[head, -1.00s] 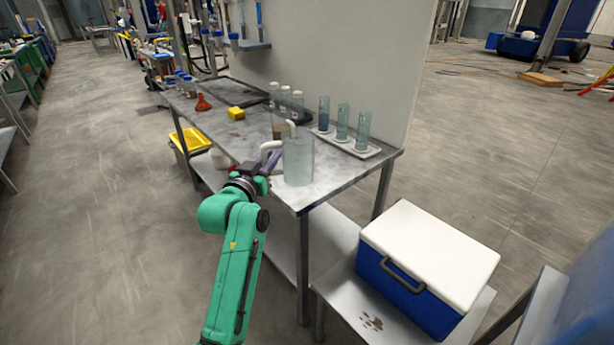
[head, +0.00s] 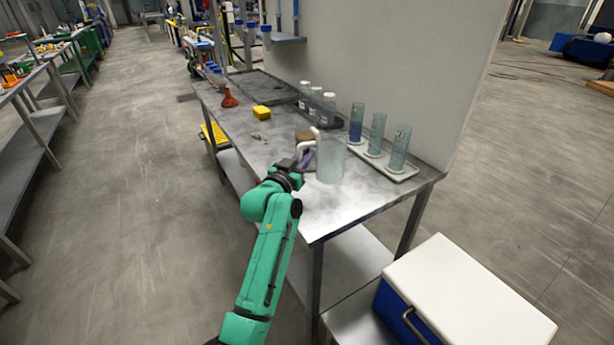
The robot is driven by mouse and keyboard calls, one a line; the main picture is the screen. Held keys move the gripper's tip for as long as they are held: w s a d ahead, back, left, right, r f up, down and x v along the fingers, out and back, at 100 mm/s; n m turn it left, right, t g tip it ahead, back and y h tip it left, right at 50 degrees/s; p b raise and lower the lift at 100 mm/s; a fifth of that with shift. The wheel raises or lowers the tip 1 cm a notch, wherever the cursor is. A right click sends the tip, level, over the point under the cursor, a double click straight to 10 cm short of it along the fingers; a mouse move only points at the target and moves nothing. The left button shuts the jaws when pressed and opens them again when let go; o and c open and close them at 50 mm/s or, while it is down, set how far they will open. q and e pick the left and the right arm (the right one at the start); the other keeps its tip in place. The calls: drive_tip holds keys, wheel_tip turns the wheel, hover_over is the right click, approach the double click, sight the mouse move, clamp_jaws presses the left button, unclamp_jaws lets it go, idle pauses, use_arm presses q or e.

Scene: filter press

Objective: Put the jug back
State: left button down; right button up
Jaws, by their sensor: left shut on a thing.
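A clear, pale jug (head: 331,158) stands upright over the near end of the metal table (head: 355,205). Its pale handle (head: 308,146) is on its left side. My left gripper (head: 303,160) is at that handle, shut on it. I cannot tell whether the jug's base touches the tabletop or hangs just above it. My right gripper is not in view.
A white tray (head: 410,174) with three tall cylinders stands close right of the jug. A brownish container (head: 303,136) is partly hidden behind the handle. White-capped bottles (head: 316,98), a yellow block (head: 262,112) and a red flask (head: 229,97) stand farther back. A cooler (head: 470,300) is at front right.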

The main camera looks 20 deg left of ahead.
use_arm(q)
wheel_tip(320, 180, down, 6)
drive_tip(key=shift+a+f, duration=0.1)
drive_tip(key=shift+f+b, duration=0.3)
drive_tip(key=c, duration=0.9)
unclamp_jaws()
drive_tip(key=shift+o, duration=0.4)
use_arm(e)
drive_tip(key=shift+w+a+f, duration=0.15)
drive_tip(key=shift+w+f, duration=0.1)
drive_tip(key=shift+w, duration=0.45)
use_arm(q)
drive_tip(key=shift+r, duration=0.2)
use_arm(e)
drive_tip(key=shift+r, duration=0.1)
use_arm(q)
drive_tip(key=s+a, duration=0.1)
drive_tip(key=s, duration=1.1)
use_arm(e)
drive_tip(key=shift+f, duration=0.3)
